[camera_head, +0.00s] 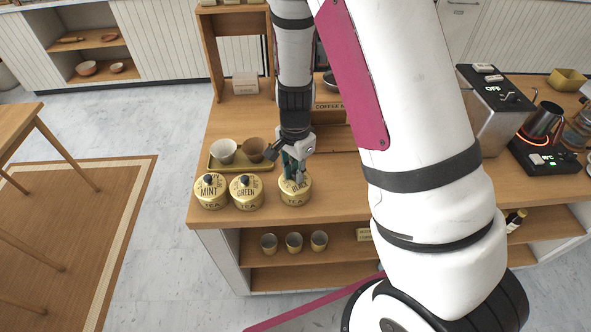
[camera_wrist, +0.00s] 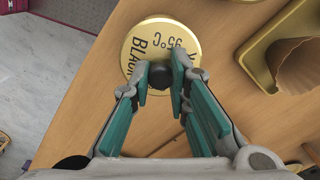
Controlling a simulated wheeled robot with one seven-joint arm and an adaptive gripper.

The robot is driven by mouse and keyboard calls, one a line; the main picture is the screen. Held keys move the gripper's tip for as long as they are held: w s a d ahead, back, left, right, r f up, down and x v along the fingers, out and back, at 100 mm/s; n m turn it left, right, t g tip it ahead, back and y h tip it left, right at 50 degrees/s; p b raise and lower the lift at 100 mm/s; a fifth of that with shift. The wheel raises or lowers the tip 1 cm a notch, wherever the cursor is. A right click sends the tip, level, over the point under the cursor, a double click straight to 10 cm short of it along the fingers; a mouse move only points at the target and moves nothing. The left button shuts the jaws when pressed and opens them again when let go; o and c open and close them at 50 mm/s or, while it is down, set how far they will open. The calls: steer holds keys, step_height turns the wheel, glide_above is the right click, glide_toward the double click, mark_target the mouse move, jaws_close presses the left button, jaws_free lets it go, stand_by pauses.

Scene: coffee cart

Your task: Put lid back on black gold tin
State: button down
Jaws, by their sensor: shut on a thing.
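The gold black tea tin (camera_head: 296,199) stands at the front edge of the wooden counter, right of two other tins. Its gold lid (camera_wrist: 150,40), marked BLACK and 95°C, has a round black knob (camera_wrist: 158,76). My gripper (camera_head: 293,174) is directly above the tin, pointing down. In the wrist view, my gripper (camera_wrist: 167,74) has its teal fingers closed around the knob. The lid lies level over the tin's mouth. Whether it is fully seated or slightly raised I cannot tell, as the lid and fingers hide the rim.
The lidded green tin (camera_head: 246,194) and mint tin (camera_head: 210,192) stand close on the left. A tray (camera_head: 217,164) with two cups is behind them. Several small cups stand on the shelf below. A coffee machine (camera_head: 492,107) is at the right.

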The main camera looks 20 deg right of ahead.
stand_by(0.9)
steer(key=c, duration=1)
jaws_free()
steer(key=shift+o, duration=0.2)
steer(key=shift+r+p, duration=0.55)
steer(key=shift+r, duration=0.25)
steer(key=shift+r+p, duration=1.1)
steer(key=shift+r, duration=1.55)
steer(key=shift+c, duration=0.2)
jaws_close()
